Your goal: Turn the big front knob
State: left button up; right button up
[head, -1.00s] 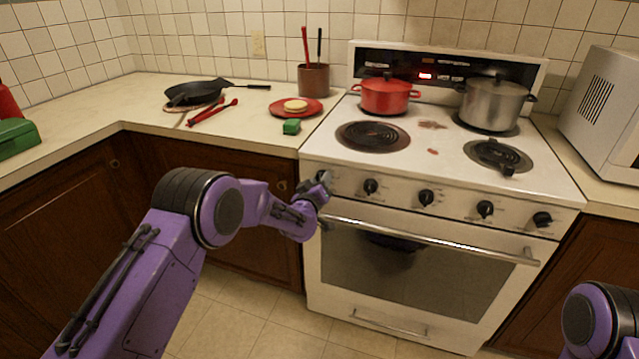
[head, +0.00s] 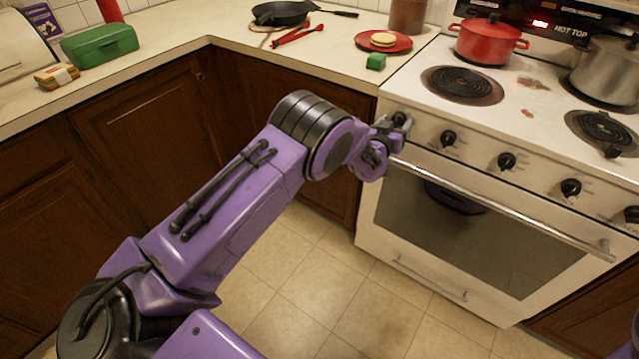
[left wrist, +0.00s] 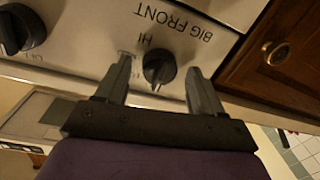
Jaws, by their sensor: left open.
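The big front knob (left wrist: 159,67) is a black round knob under the upside-down label "BIG FRONT" in the left wrist view. It sits at the left end of the stove's front panel; in the head view my gripper largely covers that spot. My left gripper (left wrist: 163,85) is open, with one finger on each side of the knob. I cannot tell whether the fingers touch it. In the head view the left gripper (head: 393,125) is at the panel's left end. My right gripper is out of view.
Several other black knobs, such as this one (head: 448,138), line the panel. The oven handle (head: 500,208) runs just below. A red pot (head: 487,42) and a steel pot (head: 610,72) stand on the stove. A green sponge (head: 376,61) lies on the counter near the stove.

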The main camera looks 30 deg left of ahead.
aim_at(397, 122)
pick_arm(q)
jog(key=m, duration=0.3)
jog(key=shift+d, duration=0.25)
jog(key=s+p, duration=0.1)
jog(key=s+m+p, duration=0.1)
jog(key=s+p, duration=0.1)
jog(key=shift+r, duration=0.3)
jog(key=s+p, duration=0.4)
jog(key=s, duration=0.4)
jog(key=s+a+f+n+g+y+b, duration=0.1)
jog(key=s+a+f+n+g, duration=0.1)
jog(key=s+f, duration=0.7)
jog(key=s+a+f+n+g+y+b, duration=0.2)
jog(key=s+a+f+g, duration=0.2)
jog(key=s+a+f, duration=0.3)
jog(key=shift+s+f+g, duration=0.3)
jog(key=shift+s+f, duration=0.9)
jog(key=shift+f, duration=0.15)
jog(key=shift+a, duration=0.1)
